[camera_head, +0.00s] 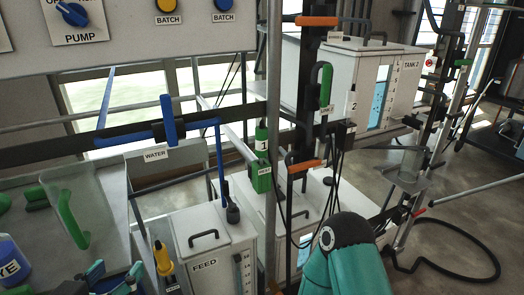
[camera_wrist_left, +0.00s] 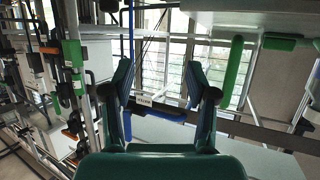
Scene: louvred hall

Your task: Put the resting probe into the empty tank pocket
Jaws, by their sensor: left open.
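A yellow-handled piece with a dark body (camera_head: 163,260), probably the resting probe, stands upright at the bottom, left of the FEED tank (camera_head: 205,262). A black fitting (camera_head: 232,212) with a thin stem sits on top of the FEED tank. I cannot tell which pocket is empty. My left gripper (camera_head: 112,275) is low at the left, left of the yellow piece, with teal fingers apart. In the left wrist view the gripper (camera_wrist_left: 159,82) is open with nothing between its fingers. My teal right arm shows at bottom centre; its gripper is out of view.
The blue WATER valve (camera_head: 168,130) and its pipe lie above the FEED tank. Upright poles and a green block marked 1 (camera_head: 262,165) stand right of it. TANK 2 (camera_head: 395,85) is behind. A blue DYE bottle (camera_head: 12,262) stands at the left edge.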

